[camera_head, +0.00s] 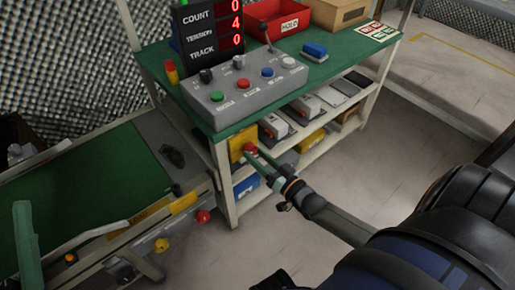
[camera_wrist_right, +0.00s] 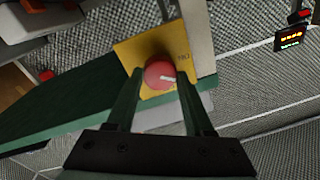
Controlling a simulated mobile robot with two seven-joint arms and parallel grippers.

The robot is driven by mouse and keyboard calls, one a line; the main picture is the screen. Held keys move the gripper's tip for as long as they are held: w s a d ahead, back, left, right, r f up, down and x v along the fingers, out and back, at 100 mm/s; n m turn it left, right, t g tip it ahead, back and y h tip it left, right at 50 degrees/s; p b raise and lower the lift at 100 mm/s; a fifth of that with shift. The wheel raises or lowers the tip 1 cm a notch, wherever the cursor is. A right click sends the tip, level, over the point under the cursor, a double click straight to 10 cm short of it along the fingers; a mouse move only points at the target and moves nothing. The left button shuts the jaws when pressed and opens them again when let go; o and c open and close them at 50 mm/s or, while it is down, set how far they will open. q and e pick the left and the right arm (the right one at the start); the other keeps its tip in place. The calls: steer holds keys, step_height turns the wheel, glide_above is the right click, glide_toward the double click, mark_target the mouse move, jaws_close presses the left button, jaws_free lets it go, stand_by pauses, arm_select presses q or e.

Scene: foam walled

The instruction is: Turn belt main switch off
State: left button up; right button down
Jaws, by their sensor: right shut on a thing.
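The main switch is a red round knob (camera_wrist_right: 160,74) with a pale pointer mark, on a yellow plate (camera_wrist_right: 138,52). In the head view the yellow plate (camera_head: 237,146) is on the front end of the green-topped bench, below the top. My right gripper (camera_head: 252,155) reaches it from the lower right. In the right wrist view its two green fingers (camera_wrist_right: 158,82) are on either side of the knob, shut on it. The lettering on the plate is too small to read surely. A green upright piece at the head view's left edge may be part of my left gripper; its jaws cannot be made out.
A grey control box (camera_head: 245,92) with coloured buttons stands on the bench top (camera_head: 345,46), before a display (camera_head: 209,30) with red digits. Shelves below hold several devices. A green conveyor belt (camera_head: 85,185) is on the left. The floor to the right is clear.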

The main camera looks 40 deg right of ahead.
steer(key=m+p, duration=0.1)
steer(key=m, duration=0.3)
steer(key=shift+m, duration=0.4)
steer(key=m, duration=0.3)
steer(key=shift+m+h, duration=0.3)
steer(key=shift+m, duration=0.1)
arm_select(q)
steer(key=shift+a+r, duration=0.2)
steer(key=shift+r, duration=0.7)
arm_select(e)
steer(key=shift+a+m, duration=0.1)
steer(key=shift+m, duration=1.4)
steer(key=shift+c, duration=1.4)
jaws_free()
arm_select(q)
steer(key=shift+a+r+t+y+p, duration=0.1)
steer(key=shift+r+t+y+p, duration=0.25)
steer(key=shift+r+p, duration=0.95)
arm_select(e)
steer(key=s+d, duration=0.1)
steer(key=s, duration=1.1)
steer(key=shift+s+f, duration=0.25)
steer(key=shift+f, duration=0.15)
